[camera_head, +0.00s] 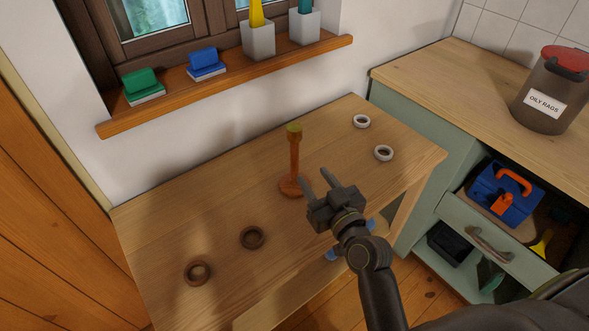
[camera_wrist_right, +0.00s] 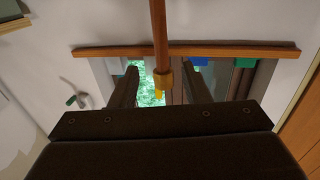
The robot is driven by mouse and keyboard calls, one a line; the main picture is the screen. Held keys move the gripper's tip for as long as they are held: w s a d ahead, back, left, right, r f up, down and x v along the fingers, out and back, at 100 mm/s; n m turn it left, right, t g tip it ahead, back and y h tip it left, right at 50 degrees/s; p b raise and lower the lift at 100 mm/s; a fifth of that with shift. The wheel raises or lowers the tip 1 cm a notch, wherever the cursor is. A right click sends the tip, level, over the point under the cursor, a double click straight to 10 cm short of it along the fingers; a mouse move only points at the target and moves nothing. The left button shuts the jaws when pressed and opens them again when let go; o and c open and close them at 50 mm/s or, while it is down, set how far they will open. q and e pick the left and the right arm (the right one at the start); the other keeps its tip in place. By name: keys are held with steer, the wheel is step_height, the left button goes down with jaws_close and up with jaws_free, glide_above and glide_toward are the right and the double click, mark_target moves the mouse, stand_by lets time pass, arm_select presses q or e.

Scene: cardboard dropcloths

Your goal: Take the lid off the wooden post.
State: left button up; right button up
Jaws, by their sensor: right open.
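The wooden post (camera_head: 295,157) stands upright on a round base on the wooden table. A small olive-yellow lid (camera_head: 294,128) caps its top. My right gripper (camera_head: 315,178) is open and empty, with its fingers pointing toward the post from its near right side. In the right wrist view, which is upside down, the post (camera_wrist_right: 159,30) hangs from the top edge. Its lid (camera_wrist_right: 163,78) appears between the two spread fingers of the right gripper (camera_wrist_right: 160,88); contact is not visible. My left gripper is in neither view.
Two brown rings (camera_head: 252,237) lie at the table's near left and two white rings (camera_head: 384,153) at its right. Behind is a windowsill (camera_head: 225,85) with brushes and pots. A counter (camera_head: 470,85) with an oily rags bin (camera_head: 551,92) stands right, above an open drawer (camera_head: 480,232).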

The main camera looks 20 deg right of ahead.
mark_target(297, 153)
steer(key=w, duration=0.3)
steer(key=w+p, duration=0.1)
steer(key=w, duration=0.1)
steer(key=shift+a, duration=0.4)
steer(key=w, duration=0.1)
steer(key=w+p, duration=0.1)
steer(key=w, duration=0.1)
steer(key=w+p, duration=0.1)
steer(key=shift+w+a+r, duration=0.25)
steer(key=shift+a+r, duration=0.05)
steer(key=shift+a, duration=0.1)
steer(key=shift+w+f, duration=0.1)
steer(key=shift+w, duration=0.3)
steer(key=shift+c, duration=0.3)
jaws_close()
